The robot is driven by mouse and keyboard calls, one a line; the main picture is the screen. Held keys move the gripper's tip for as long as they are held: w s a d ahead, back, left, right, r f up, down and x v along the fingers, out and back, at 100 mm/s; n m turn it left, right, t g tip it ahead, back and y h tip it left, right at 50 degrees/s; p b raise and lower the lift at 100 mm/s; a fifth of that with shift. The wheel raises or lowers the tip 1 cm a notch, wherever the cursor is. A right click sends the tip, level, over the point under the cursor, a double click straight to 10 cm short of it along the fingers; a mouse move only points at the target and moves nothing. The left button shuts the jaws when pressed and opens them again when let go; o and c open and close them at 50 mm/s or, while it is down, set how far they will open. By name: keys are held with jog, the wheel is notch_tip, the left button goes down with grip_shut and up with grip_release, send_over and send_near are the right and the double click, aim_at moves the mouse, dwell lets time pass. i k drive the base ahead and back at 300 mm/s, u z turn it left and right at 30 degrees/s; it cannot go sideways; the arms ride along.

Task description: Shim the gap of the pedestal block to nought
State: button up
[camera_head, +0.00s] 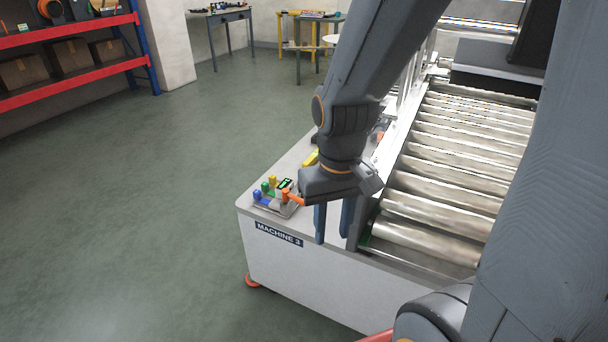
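My gripper (333,236) hangs over the front end of the machine labelled MACHINE 3 (279,235). Its two blue-grey fingers point down and stand apart, with the pale machine showing between them and nothing visible held. Left of the gripper, a small grey base (285,209) sits on the machine top. It carries coloured knob-like pieces: blue (257,195), green (265,187), yellow (273,181) and orange (290,196). A small dark display with green marks (285,184) is beside them. I cannot tell which part is the pedestal block, and no gap is readable.
A roller conveyor (450,180) runs along the right of the machine. A yellow item (311,159) lies behind my gripper, partly hidden. A red shelf with boxes (75,58) and tables (228,19) stand far back. The green floor at left is clear.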

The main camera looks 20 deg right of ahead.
aim_at(265, 188)
jog(key=u, duration=0.5)
jog(key=k, duration=0.65)
jog(key=u, duration=0.95)
jog(key=k, duration=0.6)
jog(key=u, duration=0.4)
jog(key=i, duration=1.6)
jog(key=z, duration=0.65)
jog(key=i, duration=1.35)
jog(key=z, duration=1.75)
jog(key=i, duration=0.95)
jog(key=z, duration=0.95)
